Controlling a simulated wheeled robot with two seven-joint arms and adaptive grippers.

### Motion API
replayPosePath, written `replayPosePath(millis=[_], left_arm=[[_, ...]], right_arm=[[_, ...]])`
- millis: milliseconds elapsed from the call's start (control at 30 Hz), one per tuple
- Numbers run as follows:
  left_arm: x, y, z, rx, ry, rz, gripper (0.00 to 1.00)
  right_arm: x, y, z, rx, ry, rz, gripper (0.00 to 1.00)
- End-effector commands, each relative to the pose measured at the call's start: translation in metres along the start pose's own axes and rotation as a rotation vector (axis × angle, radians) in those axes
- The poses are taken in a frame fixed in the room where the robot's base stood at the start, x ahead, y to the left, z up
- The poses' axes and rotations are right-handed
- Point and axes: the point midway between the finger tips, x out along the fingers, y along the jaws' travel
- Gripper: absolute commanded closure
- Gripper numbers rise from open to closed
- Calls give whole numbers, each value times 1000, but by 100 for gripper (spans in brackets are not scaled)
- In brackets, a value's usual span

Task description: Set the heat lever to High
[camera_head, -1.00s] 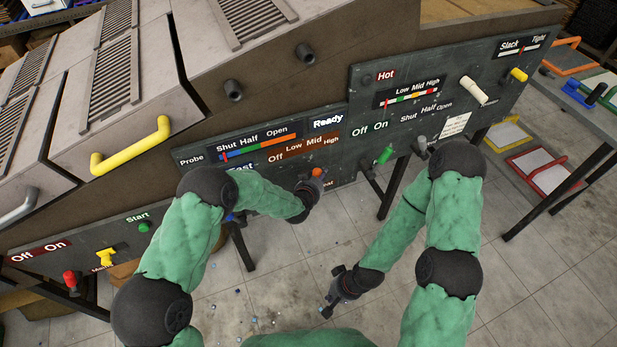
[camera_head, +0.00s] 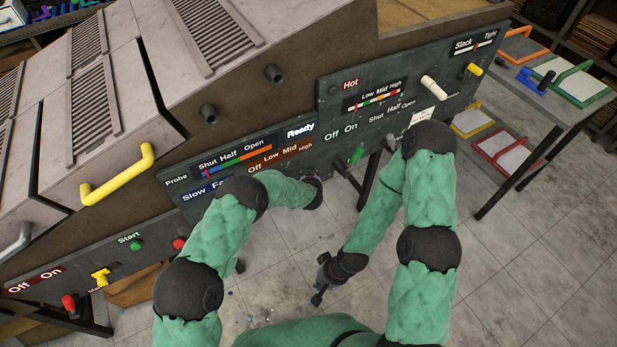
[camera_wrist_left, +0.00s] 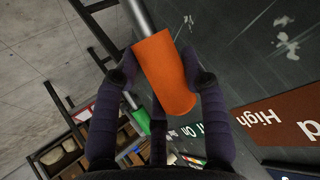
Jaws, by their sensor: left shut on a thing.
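In the left wrist view, the heat lever (camera_wrist_left: 165,75) has an orange grip on a grey metal rod. My left gripper (camera_wrist_left: 165,85) is shut on this grip, with dark fingers on both sides of it. The brown scale (camera_wrist_left: 275,118) beside it shows "High" and part of another word. In the head view, the brown Off, Low, Mid, High scale (camera_head: 275,160) is on the dark panel, and the lever and left fingers are hidden by my left wrist. My right gripper (camera_head: 317,299) hangs over the floor, apart from the panel; its fingers are too small to judge.
A green-handled lever (camera_head: 356,156) stands out from the panel right of my left wrist. A white handle (camera_head: 433,87) and yellow knob (camera_head: 474,69) are farther right. A work table (camera_head: 560,105) stands at the right. The tiled floor there is open.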

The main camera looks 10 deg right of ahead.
Motion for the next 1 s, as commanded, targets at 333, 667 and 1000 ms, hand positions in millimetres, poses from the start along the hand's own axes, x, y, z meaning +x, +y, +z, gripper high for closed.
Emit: replayPosePath(millis=[333,667,1000], left_arm=[[1,0,-3,14,-2,-3,100],[1,1,-3,13,-3,-3,31],[-1,1,-2,10,-6,-3,31]], right_arm=[[-2,-1,0,0,0,0,100],[-2,-1,0,0,0,0,100],[-2,-1,0,0,0,0,100]])
